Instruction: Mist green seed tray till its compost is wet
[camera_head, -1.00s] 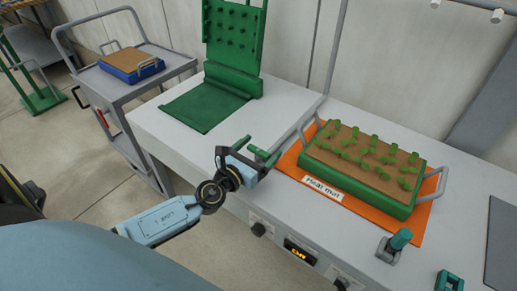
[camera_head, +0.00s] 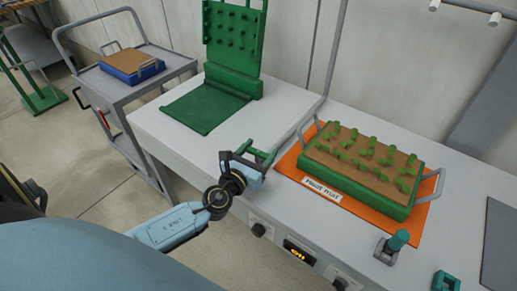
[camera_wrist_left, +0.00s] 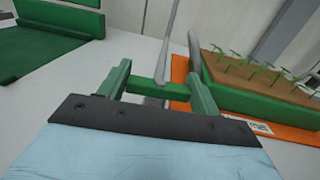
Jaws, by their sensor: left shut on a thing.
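The green seed tray (camera_head: 360,190) stands on the orange heat mat at the right. Its light brown compost (camera_head: 365,157) carries several seedlings, and it has a grey handle at each end. The tray also shows at the right of the left wrist view (camera_wrist_left: 250,102). My left gripper (camera_head: 262,157) is left of the tray, over the bench's front part. Its two green fingers (camera_wrist_left: 160,88) are shut on a short green bar (camera_wrist_left: 148,86), apart from the tray. What the bar belongs to is not clear. My right gripper is not in view.
The orange heat mat (camera_head: 292,165) lies on the white bench (camera_head: 280,110). A green hinged frame (camera_head: 232,85) stands at the back left. A teal-topped grey fitting (camera_head: 392,246) and a teal bracket (camera_head: 446,282) are at the right front. A cart (camera_head: 160,82) holds a blue tray (camera_head: 135,72).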

